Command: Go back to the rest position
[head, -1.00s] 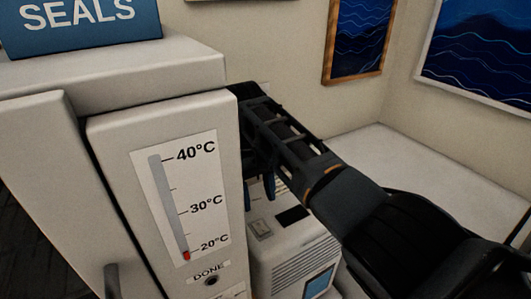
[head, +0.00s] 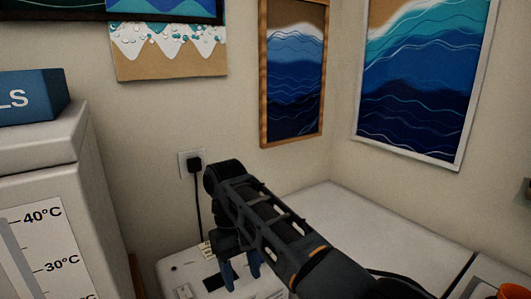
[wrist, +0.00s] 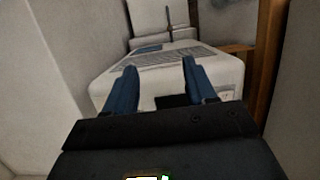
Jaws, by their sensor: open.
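My gripper (head: 240,272) is at the end of my black arm, above a white boxy machine (head: 178,280) in the head view. Its two blue fingers point down. In the wrist view my gripper (wrist: 158,85) shows its blue fingers spread apart with nothing between them. The white machine (wrist: 200,65) lies beyond the fingertips, with a vented top and a dark patch. I cannot tell whether the fingers touch it.
A white cabinet (head: 95,190) with a temperature scale stands at the left, a blue box (head: 35,97) on top. A white surface (head: 370,225) lies at the right, mostly bare. A plugged cord (head: 198,205) hangs on the wall. An orange object (head: 510,292) shows at lower right.

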